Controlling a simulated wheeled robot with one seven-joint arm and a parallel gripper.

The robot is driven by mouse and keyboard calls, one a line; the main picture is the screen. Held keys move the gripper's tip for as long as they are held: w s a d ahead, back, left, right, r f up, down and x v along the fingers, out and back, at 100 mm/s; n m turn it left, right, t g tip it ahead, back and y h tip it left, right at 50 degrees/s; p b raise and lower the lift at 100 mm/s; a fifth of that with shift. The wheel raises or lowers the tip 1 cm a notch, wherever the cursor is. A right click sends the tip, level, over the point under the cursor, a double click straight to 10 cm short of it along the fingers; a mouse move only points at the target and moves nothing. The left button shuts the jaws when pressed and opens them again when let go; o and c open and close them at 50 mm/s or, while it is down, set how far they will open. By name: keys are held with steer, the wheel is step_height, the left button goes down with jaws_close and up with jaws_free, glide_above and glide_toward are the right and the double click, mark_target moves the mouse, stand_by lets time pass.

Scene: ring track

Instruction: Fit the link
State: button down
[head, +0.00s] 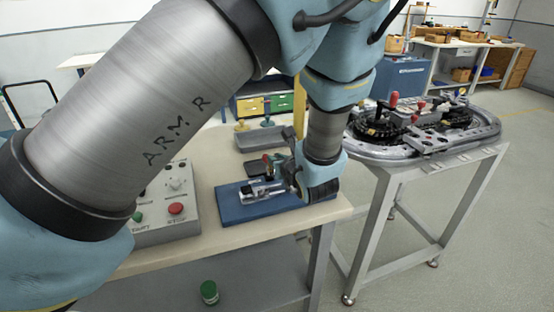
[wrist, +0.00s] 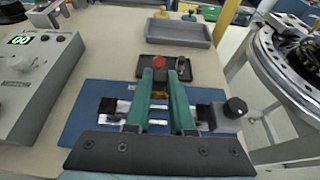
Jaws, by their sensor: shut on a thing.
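My gripper (wrist: 160,74) points down over a metal clamp fixture (wrist: 110,108) on a blue base plate (wrist: 85,122). Its two green fingers close around a red-knobbed handle (wrist: 159,62); the part between the fingers is mostly hidden. In the head view my gripper (head: 283,178) is low over the right part of the blue plate (head: 232,213), with the silver fixture (head: 256,192) beside it. A small metal piece, possibly a link (wrist: 181,65), lies in a shallow black tray (wrist: 203,76) just beyond the fingers. I cannot tell whether a link sits in the fixture.
A control box (head: 170,208) with a red button stands left of the plate. A grey tray (wrist: 178,32) lies behind. The oval ring track (head: 440,150) is on a separate stand at right, past a gap. A green-topped can (head: 209,291) is below the bench.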

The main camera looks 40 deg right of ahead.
steer(key=b, duration=0.5)
glide_above(277, 192)
steer(key=shift+f, duration=2.9)
steer(key=shift+b, duration=0.6)
steer(key=shift+f+b, duration=1.05)
steer(key=shift+f, duration=0.15)
steer(key=c, duration=0.7)
jaws_free()
steer(key=b+v, duration=0.2)
steer(key=v, duration=0.9)
